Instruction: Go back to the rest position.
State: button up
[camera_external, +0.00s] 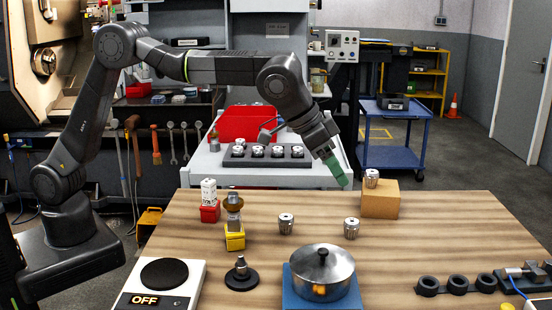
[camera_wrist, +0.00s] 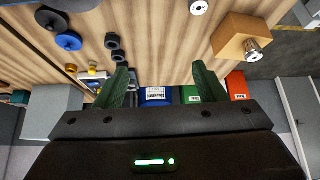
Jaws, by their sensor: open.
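My gripper (camera_external: 338,170) hangs above the far edge of the wooden table (camera_external: 440,225), with its green fingers pointing down and to the right. In the wrist view its two green fingers (camera_wrist: 160,68) stand wide apart with nothing held between them. A cardboard box (camera_external: 380,203) with a metal cylindrical part (camera_external: 372,178) on top stands just right of the fingertips. The wrist view also shows the box (camera_wrist: 238,36) and the part (camera_wrist: 254,50), to the right of and apart from the fingers.
Two metal parts (camera_external: 286,223) (camera_external: 351,228) stand on the table behind a lidded pot (camera_external: 322,272). A hot plate (camera_external: 163,275) marked OFF is at front left. Black rings (camera_external: 457,284) lie at right. Behind are a black tray (camera_external: 238,160) of parts and a red bin (camera_external: 243,123).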

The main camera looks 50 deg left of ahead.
jog(key=w+d+f+m+p, duration=0.1)
jog(key=w+d+f+p, duration=0.3)
jog(key=d, duration=0.7)
jog(key=shift+w+f+g, duration=0.3)
jog(key=shift+w+f, duration=0.7)
jog(key=shift+w, duration=0.15)
dwell(0.3)
